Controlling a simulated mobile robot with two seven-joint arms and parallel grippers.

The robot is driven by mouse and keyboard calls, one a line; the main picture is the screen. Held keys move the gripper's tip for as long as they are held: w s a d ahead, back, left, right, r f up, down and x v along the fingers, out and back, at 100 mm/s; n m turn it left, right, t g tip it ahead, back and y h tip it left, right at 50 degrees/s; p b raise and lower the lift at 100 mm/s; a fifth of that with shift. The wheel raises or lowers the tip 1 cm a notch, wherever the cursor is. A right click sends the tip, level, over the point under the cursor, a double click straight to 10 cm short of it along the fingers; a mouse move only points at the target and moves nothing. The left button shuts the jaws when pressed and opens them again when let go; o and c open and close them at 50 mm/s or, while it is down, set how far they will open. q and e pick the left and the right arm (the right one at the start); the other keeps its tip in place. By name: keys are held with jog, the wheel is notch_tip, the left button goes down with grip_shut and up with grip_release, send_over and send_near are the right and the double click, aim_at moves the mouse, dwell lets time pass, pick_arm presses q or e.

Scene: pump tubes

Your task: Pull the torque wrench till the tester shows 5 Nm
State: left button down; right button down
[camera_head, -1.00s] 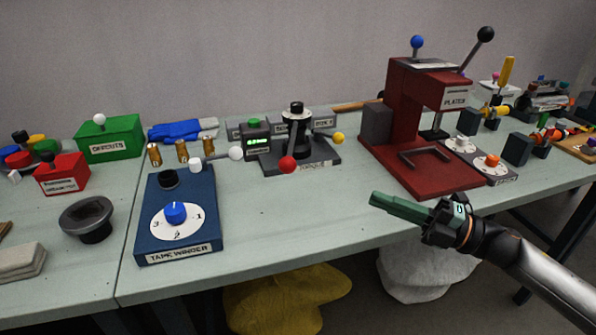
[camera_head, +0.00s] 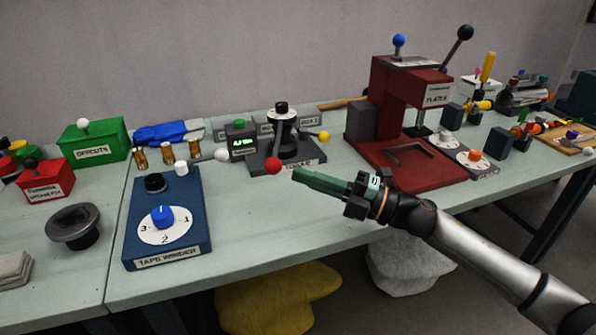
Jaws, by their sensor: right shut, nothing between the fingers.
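The torque tester (camera_head: 290,165) is a dark base with an upright post, near the middle of the table. Its front label is only partly readable. A small box beside it has a lit green display (camera_head: 242,143), too small to read. Levers end in a red ball (camera_head: 273,166) at the front, a white ball (camera_head: 221,154) at the left and a yellow ball (camera_head: 323,136) at the right. I cannot tell which is the torque wrench. My right gripper (camera_head: 297,174) is shut and empty, its green fingers just right of the red ball, with a seeming small gap. My left gripper is out of view.
A blue tape winder (camera_head: 190,225) stands at the front left. A red press (camera_head: 420,174) with a tall lever stands right, behind my right arm. Brass fittings (camera_head: 167,151) stand behind the winder. The table front between winder and press is clear.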

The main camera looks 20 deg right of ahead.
aim_at(277, 172)
jog(key=shift+x, duration=0.95)
jog(key=shift+w+a+r+p, duration=0.1)
jog(key=shift+w+a+p, duration=0.05)
jog(key=shift+a+p, duration=0.35)
jog(key=shift+w+a+r+p, duration=0.1)
jog(key=shift+a+p, duration=0.2)
jog(key=shift+a, duration=0.65)
jog(key=shift+a+f, duration=0.1)
jog(key=shift+f, duration=0.05)
jog(key=shift+s, duration=0.1)
